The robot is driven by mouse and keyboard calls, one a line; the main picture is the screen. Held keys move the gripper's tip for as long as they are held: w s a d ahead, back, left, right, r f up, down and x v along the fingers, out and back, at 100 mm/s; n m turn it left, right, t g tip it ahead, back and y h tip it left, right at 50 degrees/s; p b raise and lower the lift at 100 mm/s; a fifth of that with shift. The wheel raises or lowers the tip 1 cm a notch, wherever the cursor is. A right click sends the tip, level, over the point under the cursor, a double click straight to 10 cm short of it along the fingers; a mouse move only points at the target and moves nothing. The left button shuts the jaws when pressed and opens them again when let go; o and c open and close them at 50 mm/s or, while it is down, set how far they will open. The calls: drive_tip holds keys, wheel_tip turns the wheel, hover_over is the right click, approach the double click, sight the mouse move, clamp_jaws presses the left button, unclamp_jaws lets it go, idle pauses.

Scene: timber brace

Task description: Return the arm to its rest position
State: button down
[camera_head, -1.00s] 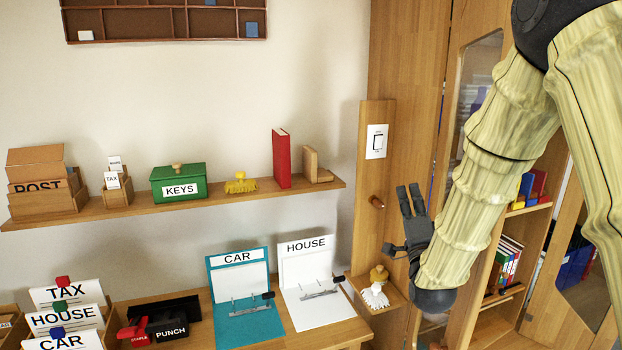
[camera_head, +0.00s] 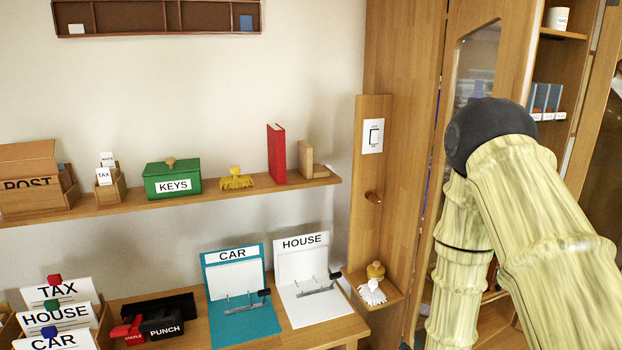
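My arm, with pale bamboo-like links (camera_head: 545,225) and a dark elbow joint (camera_head: 490,130), fills the right side of the head view. It is folded at the elbow, with the forearm (camera_head: 460,260) pointing down in front of the wooden cabinet. My gripper is out of view, below the bottom edge or hidden behind the arm.
A wall shelf (camera_head: 120,207) holds a POST box, a green KEYS box (camera_head: 172,180) and a red book (camera_head: 276,154). The desk below bears CAR (camera_head: 245,325) and HOUSE (camera_head: 325,308) boards. A small ledge (camera_head: 388,300) holds a brush. A cabinet (camera_head: 400,60) stands close behind the arm.

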drive_tip(key=s+f+n+g, duration=0.2)
drive_tip(key=s+f+g, duration=0.2)
drive_tip(key=s+f, duration=0.3)
drive_tip(key=s+f+n+g, duration=0.3)
drive_tip(key=s+f, duration=0.5)
drive_tip(key=s, duration=0.9)
drive_tip(key=s+f+n+g+b, duration=0.1)
drive_tip(key=s+f+n+g, duration=0.1)
drive_tip(key=s+f+g, duration=0.3)
drive_tip(key=s+f, duration=0.3)
drive_tip(key=s, duration=0.4)
drive_tip(key=shift+s+a+f, duration=0.2)
